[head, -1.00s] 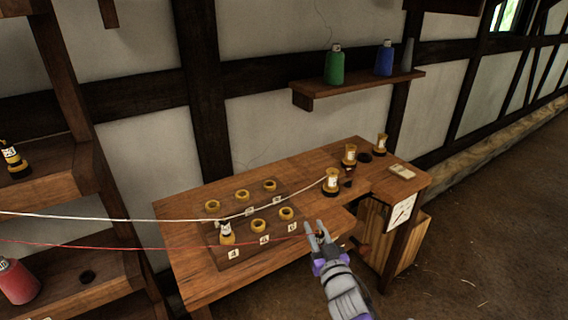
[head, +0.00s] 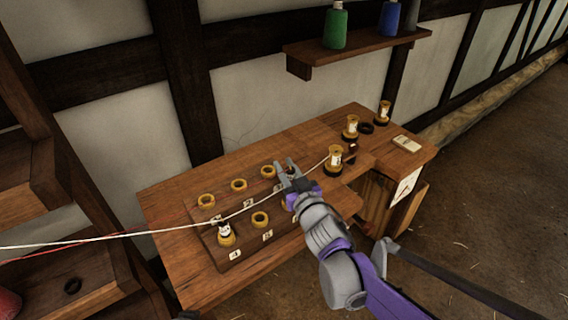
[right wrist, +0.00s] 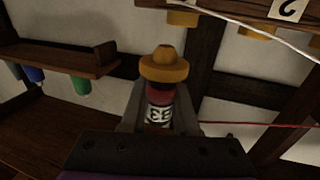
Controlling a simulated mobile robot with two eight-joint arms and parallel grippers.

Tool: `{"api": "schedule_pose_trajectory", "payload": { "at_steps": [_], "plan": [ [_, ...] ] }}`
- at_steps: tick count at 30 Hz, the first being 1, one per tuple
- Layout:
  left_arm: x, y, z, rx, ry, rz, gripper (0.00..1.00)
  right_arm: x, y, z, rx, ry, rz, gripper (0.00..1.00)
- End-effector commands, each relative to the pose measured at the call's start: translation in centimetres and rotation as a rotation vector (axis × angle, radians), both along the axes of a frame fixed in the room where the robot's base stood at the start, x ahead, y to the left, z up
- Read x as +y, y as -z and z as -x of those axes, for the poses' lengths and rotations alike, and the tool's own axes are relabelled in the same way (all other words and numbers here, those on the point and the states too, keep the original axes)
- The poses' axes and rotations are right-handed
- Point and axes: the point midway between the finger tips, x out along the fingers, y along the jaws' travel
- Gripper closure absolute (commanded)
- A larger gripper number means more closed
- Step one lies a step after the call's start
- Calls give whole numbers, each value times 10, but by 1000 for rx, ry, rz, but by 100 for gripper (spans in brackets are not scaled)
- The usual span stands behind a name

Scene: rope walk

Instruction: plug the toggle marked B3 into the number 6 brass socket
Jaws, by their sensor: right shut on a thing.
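In the right wrist view my right gripper (right wrist: 160,105) is shut on the toggle marked B3 (right wrist: 158,112), which has a white label, a red band and a yellow knob-like end. In the head view my right gripper (head: 287,165) is over the board's right end, near the back-right socket, and largely hides the toggle. A red cord (right wrist: 250,124) runs from the toggle's side of the wrist view. My left gripper is not in view.
Another toggle (head: 226,235) stands in the number 4 socket. The number 5 socket (head: 260,219) and the back row are empty. A white cord (head: 170,230) crosses the board to a toggle (head: 335,161) on the right.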

Motion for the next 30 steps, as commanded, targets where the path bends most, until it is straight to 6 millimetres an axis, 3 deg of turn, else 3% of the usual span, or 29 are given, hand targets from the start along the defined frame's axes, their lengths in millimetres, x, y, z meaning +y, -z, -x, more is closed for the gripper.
{"api": "schedule_pose_trajectory", "payload": {
  "at_steps": [12, 30],
  "plan": [
    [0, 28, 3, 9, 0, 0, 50, 0, 42, 0, 1, 0, 0, 100],
    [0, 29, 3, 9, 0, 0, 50, 0, 45, 0, 0, 0, 0, 100]
  ]
}}
